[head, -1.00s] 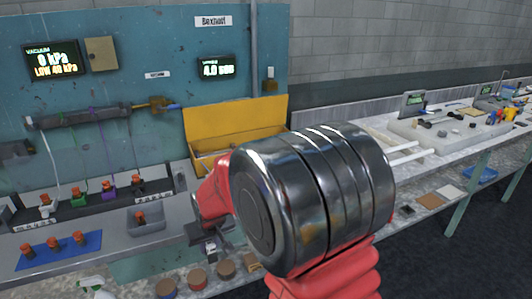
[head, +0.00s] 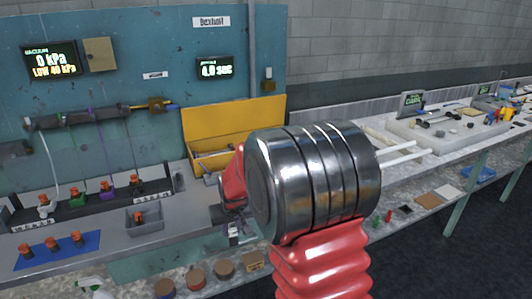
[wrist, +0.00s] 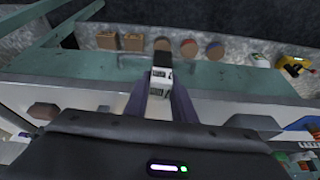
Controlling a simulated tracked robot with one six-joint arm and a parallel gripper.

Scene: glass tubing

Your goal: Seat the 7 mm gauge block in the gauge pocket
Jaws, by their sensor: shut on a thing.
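My gripper (head: 232,226) hangs near the front edge of the bench, left of the big shiny arm joint. In the wrist view my gripper (wrist: 160,100) is shut on a small pale block with a dark end, the gauge block (wrist: 160,78). The block also shows as a small pale shape below the gripper in the head view (head: 233,238). Its markings are too small to read. In the wrist view the block is over the bench's green front edge. I cannot make out the gauge pocket in either view; my arm covers part of the bench.
A yellow open box (head: 235,125) stands at the back of the bench. A grey tray (head: 145,221) with an orange-capped piece and a blue mat (head: 58,250) with several such pieces lie left. Round discs (head: 195,278) lie on a lower ledge in front.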

